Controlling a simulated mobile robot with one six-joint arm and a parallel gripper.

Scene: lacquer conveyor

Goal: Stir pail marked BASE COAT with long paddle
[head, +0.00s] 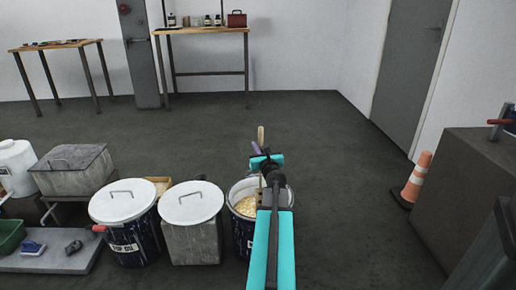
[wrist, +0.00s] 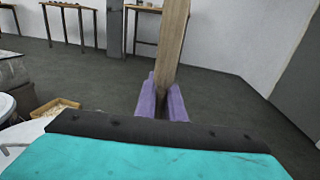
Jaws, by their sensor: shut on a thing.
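My gripper (head: 257,150) is shut on the long wooden paddle (head: 261,134). In the wrist view the purple fingers (wrist: 162,103) close around the pale paddle shaft (wrist: 172,40), which stands nearly upright and runs out of the top. An open dark pail (head: 238,242) with a pale rim stands below my gripper and holds a lumpy cream-yellow content (head: 246,206). A lower piece of the paddle shows over the pail's opening; my arm hides most of it, so I cannot tell how deep it reaches. The pail's label is mostly hidden and unreadable.
Left of the pail stand a grey bin with a white lid (head: 192,203) and a lidded dark pail (head: 126,244) with a label. A grey box (head: 72,172) is farther left. An orange cone (head: 416,178) stands right. The floor behind is clear.

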